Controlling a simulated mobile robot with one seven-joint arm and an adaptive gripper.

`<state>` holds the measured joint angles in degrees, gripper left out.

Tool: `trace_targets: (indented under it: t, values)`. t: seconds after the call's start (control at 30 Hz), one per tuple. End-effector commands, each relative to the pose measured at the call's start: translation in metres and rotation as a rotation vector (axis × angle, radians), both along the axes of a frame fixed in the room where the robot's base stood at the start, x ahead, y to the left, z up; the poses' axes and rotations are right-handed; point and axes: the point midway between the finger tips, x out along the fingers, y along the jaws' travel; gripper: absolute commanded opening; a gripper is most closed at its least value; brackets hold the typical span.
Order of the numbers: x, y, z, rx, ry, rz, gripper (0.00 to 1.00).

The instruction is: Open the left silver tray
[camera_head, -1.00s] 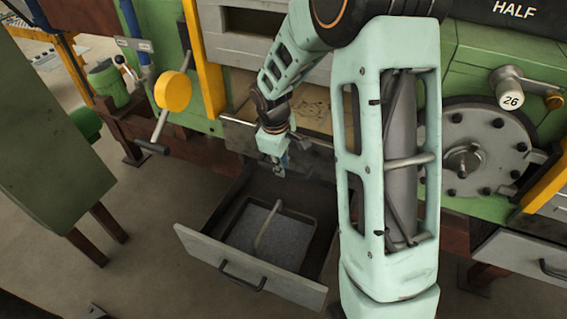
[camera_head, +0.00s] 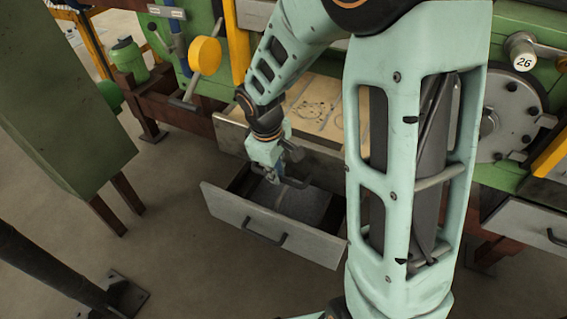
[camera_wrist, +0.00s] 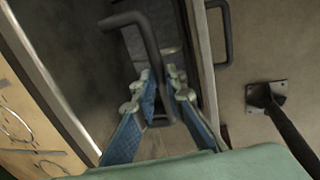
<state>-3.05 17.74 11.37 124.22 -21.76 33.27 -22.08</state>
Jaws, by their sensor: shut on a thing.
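An upper tray with a grey metal front (camera_head: 228,132) and a pale, marked top (camera_head: 318,100) sticks out of the green machine. Its dark bar handle (camera_head: 297,182) also shows in the wrist view (camera_wrist: 150,50). My gripper (camera_head: 270,172) is shut on this handle, whose bar runs between the blue fingers in the wrist view (camera_wrist: 165,90). Below it, a silver-fronted drawer (camera_head: 225,207) stands open, with its own dark handle (camera_head: 265,232) free. A grey tray lies inside this drawer, partly hidden by my gripper and the upper tray.
A green cabinet (camera_head: 60,100) on brown legs stands at the left. A yellow disc on a lever (camera_head: 205,56) is left of the upper tray. Another silver drawer front (camera_head: 530,228) is at the right. Floor in front of the open drawer is clear.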

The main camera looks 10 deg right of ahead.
Motion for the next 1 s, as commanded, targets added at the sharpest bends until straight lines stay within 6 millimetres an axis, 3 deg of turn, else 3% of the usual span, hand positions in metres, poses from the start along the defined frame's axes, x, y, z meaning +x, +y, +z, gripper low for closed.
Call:
trace_targets:
  t: [0.1,0.33,0.87,0.9,1.0]
  values:
    - [-0.025,0.018,-0.003,0.000,0.002,0.005,0.00]
    - [-0.053,0.038,-0.001,0.000,0.003,0.003,0.00]
    - [-0.062,0.045,0.000,0.000,0.003,0.000,0.00]
    - [-0.062,0.045,0.000,0.000,0.003,0.000,0.13]
    - [-0.062,0.045,0.000,0.000,0.002,0.000,0.24]
